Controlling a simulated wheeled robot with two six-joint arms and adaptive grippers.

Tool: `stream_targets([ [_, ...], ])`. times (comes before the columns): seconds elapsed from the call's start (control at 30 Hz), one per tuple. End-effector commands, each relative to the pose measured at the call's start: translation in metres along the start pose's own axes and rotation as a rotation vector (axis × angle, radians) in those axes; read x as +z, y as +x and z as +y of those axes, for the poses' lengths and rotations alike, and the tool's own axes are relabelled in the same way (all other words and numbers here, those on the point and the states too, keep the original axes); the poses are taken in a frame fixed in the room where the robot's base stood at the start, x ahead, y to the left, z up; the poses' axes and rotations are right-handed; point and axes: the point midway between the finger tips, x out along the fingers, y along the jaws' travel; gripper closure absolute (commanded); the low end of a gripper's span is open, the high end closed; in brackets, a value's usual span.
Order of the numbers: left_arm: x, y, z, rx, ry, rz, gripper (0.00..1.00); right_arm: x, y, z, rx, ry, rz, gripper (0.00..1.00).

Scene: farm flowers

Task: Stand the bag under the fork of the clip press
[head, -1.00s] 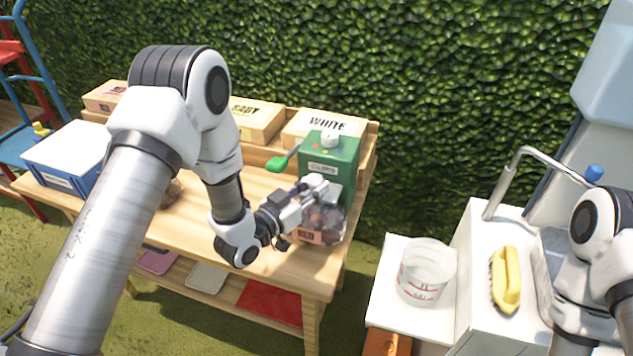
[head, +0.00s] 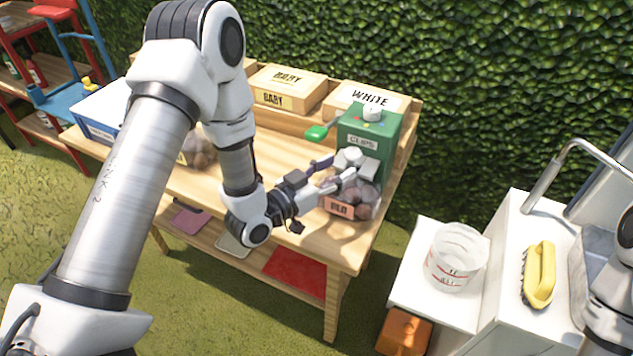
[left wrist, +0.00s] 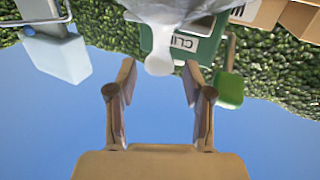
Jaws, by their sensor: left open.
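The clip press (head: 370,135) is a green box with a CLIPS label, a white knob on top and a green lever at its left. The bag (head: 365,200), clear with dark round contents and a red label, stands upright on the table against the press front. Pale grey parts above the bag may be the fork; I cannot tell whether the bag's neck is in it. My left gripper (head: 333,172) is open beside the bag's top. In the left wrist view a pale bag neck (left wrist: 158,62) lies beyond the parted fingertips (left wrist: 160,80). My right gripper is out of view.
Boxes marked BABY (head: 285,90) and WHITE (head: 368,96) line the table's back. Another filled bag (head: 198,150) is behind my left arm. A blue-and-white bin (head: 100,110) stands at left. A clear measuring jug (head: 457,258) and yellow brush (head: 540,275) are at right.

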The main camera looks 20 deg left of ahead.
Motion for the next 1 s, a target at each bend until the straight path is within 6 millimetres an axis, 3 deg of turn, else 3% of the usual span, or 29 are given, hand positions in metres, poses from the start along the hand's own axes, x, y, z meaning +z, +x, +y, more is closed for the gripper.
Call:
stream_targets([
  [0.13, 0.003, -0.041, -0.002, -0.007, -0.007, 0.000, 0.49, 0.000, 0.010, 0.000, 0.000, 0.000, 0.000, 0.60],
  [0.3, 0.001, -0.066, -0.001, -0.003, -0.002, 0.000, 0.49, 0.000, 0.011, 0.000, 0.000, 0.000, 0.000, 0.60],
  [1.0, 0.000, -0.071, 0.000, 0.000, 0.001, 0.000, 0.49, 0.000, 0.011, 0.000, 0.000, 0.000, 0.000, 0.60],
])
